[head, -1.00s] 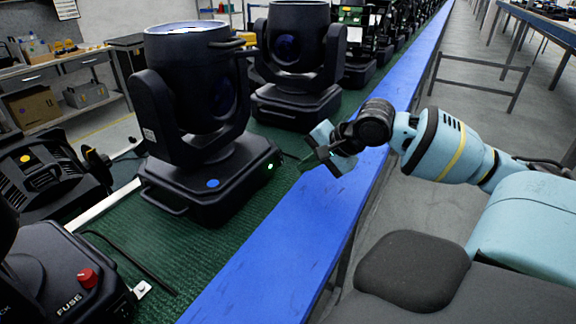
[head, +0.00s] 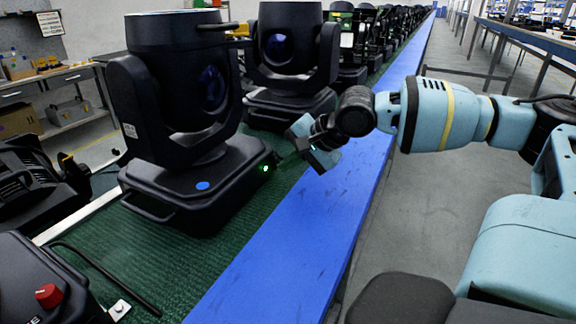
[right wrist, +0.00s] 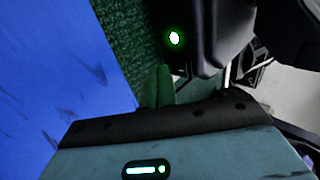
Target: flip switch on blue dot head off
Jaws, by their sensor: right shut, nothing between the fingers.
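The blue dot head is a black moving-head light. Its base (head: 185,205) stands on the green belt in the head view, with a blue dot (head: 203,186) on its front edge. A lit green switch light (head: 265,168) is on the base's right end; it also shows as a bright glow in the right wrist view (right wrist: 175,38). My right gripper (head: 286,154) is shut and empty, a short way right of that light. In the right wrist view its fingertips (right wrist: 159,80) point toward the base, apart from the light. My left gripper is not in view.
Another black head (head: 290,60) stands behind, with more along the line. A black unit with a red knob (head: 48,295) is at the lower left. A blue rail (head: 285,260) edges the green belt (head: 215,265).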

